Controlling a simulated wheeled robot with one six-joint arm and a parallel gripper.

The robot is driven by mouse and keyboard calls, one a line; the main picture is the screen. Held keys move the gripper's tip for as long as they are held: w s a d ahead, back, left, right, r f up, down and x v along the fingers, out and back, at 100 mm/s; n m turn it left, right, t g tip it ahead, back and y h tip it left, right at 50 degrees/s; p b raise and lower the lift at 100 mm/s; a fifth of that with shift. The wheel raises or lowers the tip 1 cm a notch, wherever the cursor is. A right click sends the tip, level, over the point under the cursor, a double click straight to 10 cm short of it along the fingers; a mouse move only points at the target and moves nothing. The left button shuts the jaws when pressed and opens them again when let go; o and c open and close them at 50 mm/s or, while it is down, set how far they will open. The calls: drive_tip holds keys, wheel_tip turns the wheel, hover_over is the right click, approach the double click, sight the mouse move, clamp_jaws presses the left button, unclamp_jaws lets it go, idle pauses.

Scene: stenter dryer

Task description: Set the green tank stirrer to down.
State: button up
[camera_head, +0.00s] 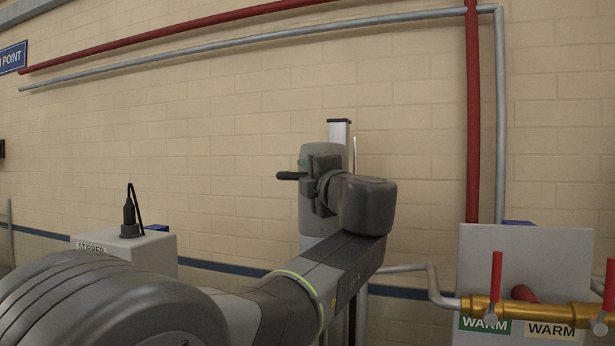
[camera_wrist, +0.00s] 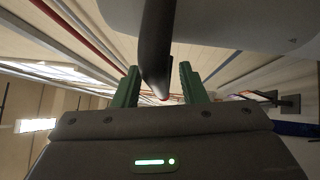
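A grey rounded panel (camera_head: 322,152) with a small green patch stands at the middle, partly hidden by my arm. A black handle (camera_head: 291,176) juts left beside it, roughly level. My gripper (camera_head: 318,186) is at this handle, in front of the panel. In the wrist view the black handle (camera_wrist: 156,45) comes down from the grey panel (camera_wrist: 215,18) to a tip between the two green fingers of my gripper (camera_wrist: 160,88). The fingers stand apart, with a gap visible beside the handle. No readable label shows on the panel.
A pale box (camera_head: 155,248) labelled STIRRER, with a black upright lever (camera_head: 129,212), is at left behind my arm. At right a grey box (camera_head: 510,262) has brass piping (camera_head: 535,311), red levers (camera_head: 496,272) and WARM labels. A brick wall with pipes stands behind.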

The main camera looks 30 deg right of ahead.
clamp_jaws()
wheel_tip(320, 180, down, 31)
drive_tip(key=b, duration=2.1)
unclamp_jaws()
drive_tip(key=shift+r, duration=0.2)
drive_tip(key=s+a+f+b, duration=0.1)
drive_tip(key=s+f, duration=0.1)
drive_tip(key=s, duration=1.1)
drive_tip(key=shift+s+a, duration=0.2)
drive_tip(key=shift+s, duration=0.15)
drive_tip(key=shift+w, duration=0.15)
drive_tip(key=w+d+r, duration=0.1)
drive_tip(key=w+r, duration=0.1)
drive_tip(key=w, duration=1.1)
drive_tip(key=shift+w+d+p, duration=0.2)
drive_tip(key=shift+p, duration=0.25)
